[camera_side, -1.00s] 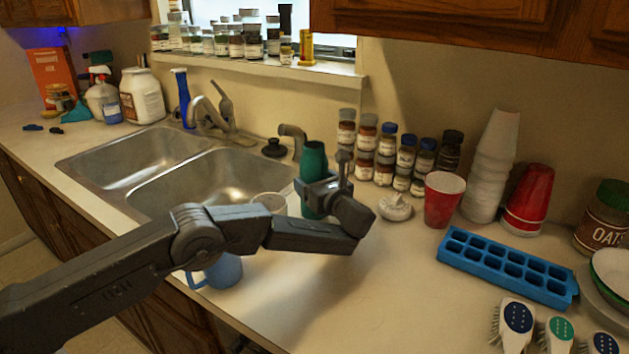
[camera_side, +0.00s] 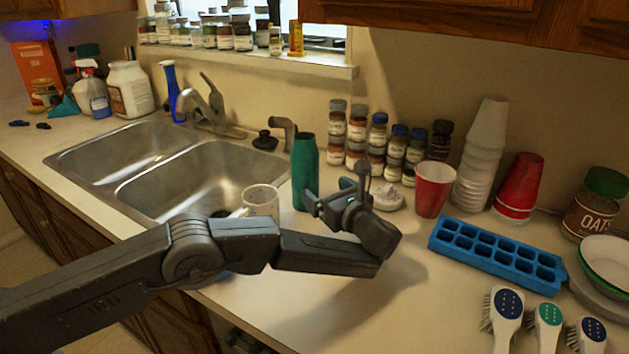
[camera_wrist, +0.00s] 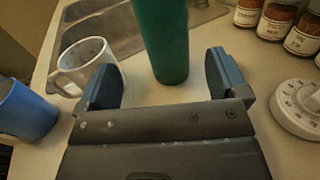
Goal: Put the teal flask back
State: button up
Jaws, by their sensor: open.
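The teal flask (camera_side: 305,165) stands upright on the counter by the right rim of the sink, near the faucet side. In the wrist view the flask (camera_wrist: 162,45) rises just beyond my open fingers, its base lined up with the gap between them. My gripper (camera_side: 332,197) is open and empty, low over the counter, to the right of the flask in the side view. Both fingers show in the wrist view (camera_wrist: 165,82), apart from the flask.
A white kitchen timer (camera_wrist: 298,108) and stacked spice jars (camera_side: 357,130) are right of the flask. A blue ice tray (camera_side: 495,252) and a red cup (camera_side: 433,188) stand further right.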

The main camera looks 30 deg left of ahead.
jog(key=shift+v, duration=1.9)
jog(key=w+a+r+m+t+h, duration=0.2)
jog(key=w+r+m+t+h, duration=0.15)
jog(key=r+m, duration=0.4)
jog(key=w+a+r+m+t+h, duration=0.1)
jog(key=w+r+m+t+h, duration=0.3)
jog(key=r, duration=0.7)
jog(key=s+a+r+m+t+h, duration=0.2)
jog(key=s+r+m+h, duration=0.7)
jog(key=m, duration=0.7)
jog(key=s+a+f+m+g, duration=0.4)
jog(key=s+m, duration=0.3)
jog(key=s, duration=0.5)
jog(key=s+a+f+m+g, duration=0.3)
jog(key=s+f+m, duration=0.4)
jog(key=s, duration=0.5)
jog(key=s+a+f+m+g, duration=0.4)
jog(key=s+m, duration=0.3)
jog(key=s, duration=0.6)
jog(key=shift+a+f+g, duration=0.35)
jog(key=shift+a+f, duration=0.05)
jog(key=shift+f, duration=0.5)
